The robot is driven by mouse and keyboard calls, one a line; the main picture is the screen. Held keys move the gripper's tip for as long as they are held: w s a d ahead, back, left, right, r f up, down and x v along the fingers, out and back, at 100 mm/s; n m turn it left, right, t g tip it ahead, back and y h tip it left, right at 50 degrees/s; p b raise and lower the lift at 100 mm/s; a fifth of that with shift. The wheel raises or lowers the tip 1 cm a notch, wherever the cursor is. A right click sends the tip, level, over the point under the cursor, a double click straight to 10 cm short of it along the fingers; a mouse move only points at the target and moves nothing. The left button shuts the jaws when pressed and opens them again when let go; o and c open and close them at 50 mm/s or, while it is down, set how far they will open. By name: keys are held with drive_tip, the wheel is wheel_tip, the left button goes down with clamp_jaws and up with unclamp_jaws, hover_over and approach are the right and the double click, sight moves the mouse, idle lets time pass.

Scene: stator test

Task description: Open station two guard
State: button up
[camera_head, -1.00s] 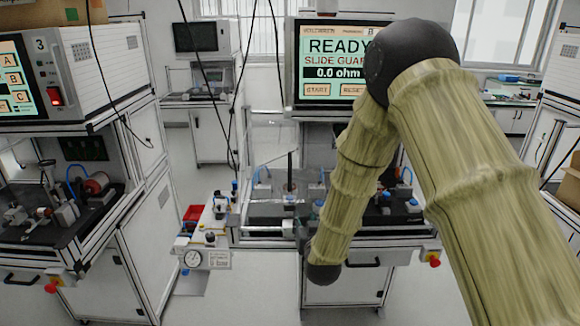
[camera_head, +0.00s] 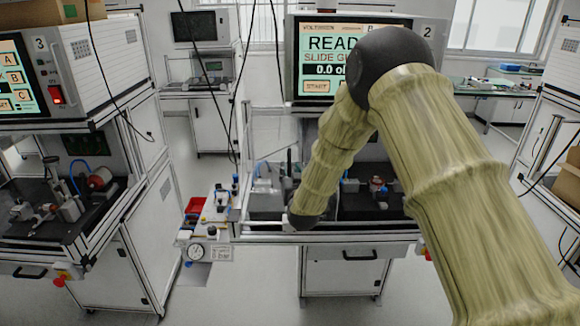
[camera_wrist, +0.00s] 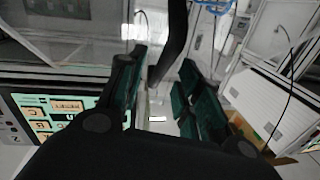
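Station two (camera_head: 345,270) stands in the middle of the head view, its screen (camera_head: 318,58) partly covered by my arm and showing READY and part of a SLIDE GUARD line. Its clear guard (camera_head: 272,150) is faint at the left of the work bay; its exact edges are hard to tell. In the wrist view my gripper (camera_wrist: 163,64) has its two dark green fingers apart. A dark bar (camera_wrist: 174,35), possibly the guard's handle, runs between them with gaps visible on both sides. In the head view my gripper is hidden behind my arm.
Station three (camera_head: 85,75) stands at the left with its own bay. A small side shelf with a gauge (camera_head: 196,252) and a red bin (camera_head: 195,205) is left of station two. Black cables hang in front. The floor before the stations is clear.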

drive_tip(key=shift+w+a, duration=0.15)
drive_tip(key=shift+w, duration=0.6)
clamp_jaws()
